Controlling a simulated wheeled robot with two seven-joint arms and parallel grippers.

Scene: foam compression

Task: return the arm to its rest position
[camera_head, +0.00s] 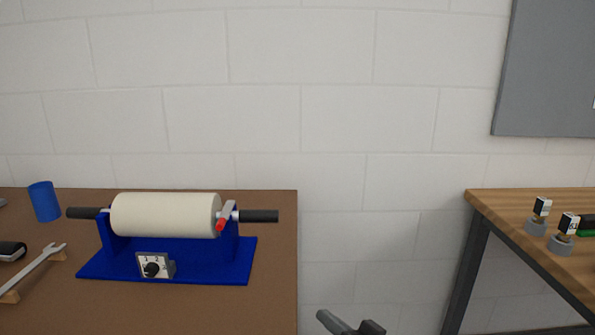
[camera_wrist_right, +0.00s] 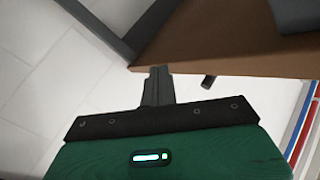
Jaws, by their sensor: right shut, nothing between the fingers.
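My right gripper (camera_head: 350,325) shows at the bottom edge of the head view, in the gap between the two tables, and only its tip part is in the picture. In the right wrist view its fingers (camera_wrist_right: 157,86) are together with nothing between them. They point toward the underside and corner of a brown tabletop (camera_wrist_right: 225,48), and I cannot tell how far apart they are. My left gripper is not in view. A cream foam roll (camera_head: 165,215) lies level on a blue stand (camera_head: 205,265), with black handles at both ends and a red lever at its right end.
A brown table (camera_head: 270,305) carries the stand, a blue cup (camera_head: 44,202) and a wrench (camera_head: 38,268). A wooden table (camera_head: 505,215) with dark legs and small items stands at right. A gap separates the tables before a white wall (camera_head: 330,130).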

